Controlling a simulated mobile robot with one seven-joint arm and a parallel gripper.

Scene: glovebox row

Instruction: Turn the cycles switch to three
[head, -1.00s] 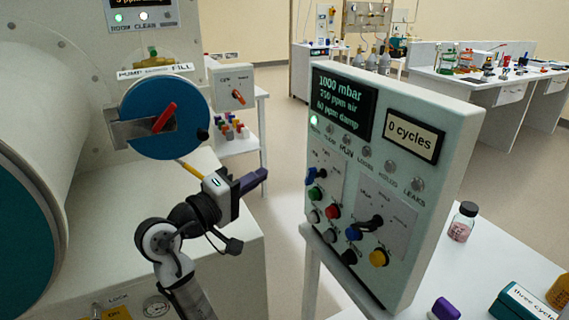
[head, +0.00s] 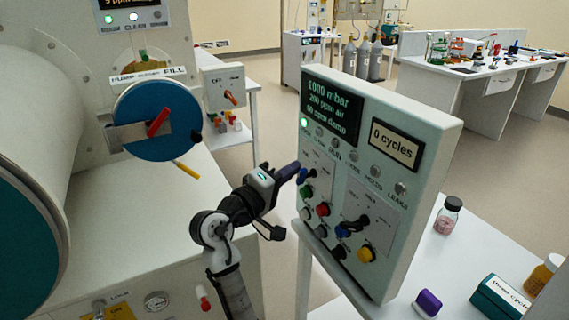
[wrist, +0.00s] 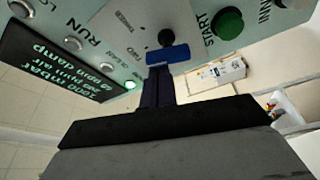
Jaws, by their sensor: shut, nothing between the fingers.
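The control panel (head: 380,110) stands upright, with a screen (head: 371,150) reading "0 cycles". A small switch with a blue handle (head: 304,175) is on its left side. In the wrist view this blue handle (wrist: 167,54) sits on a dark round hub, beside small lettering that seems to read "two" and "three", so it looks like the cycles switch. My gripper (head: 294,169) is shut and empty, its fingertips (wrist: 160,70) close to the blue handle. I cannot tell whether they touch. A larger black switch (head: 357,223) sits lower right on the panel.
A teal box (head: 500,298) labelled "three cycles", a purple block (head: 428,302) and a jar (head: 447,215) stand on the white table. A round blue door (head: 155,140) is at left.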

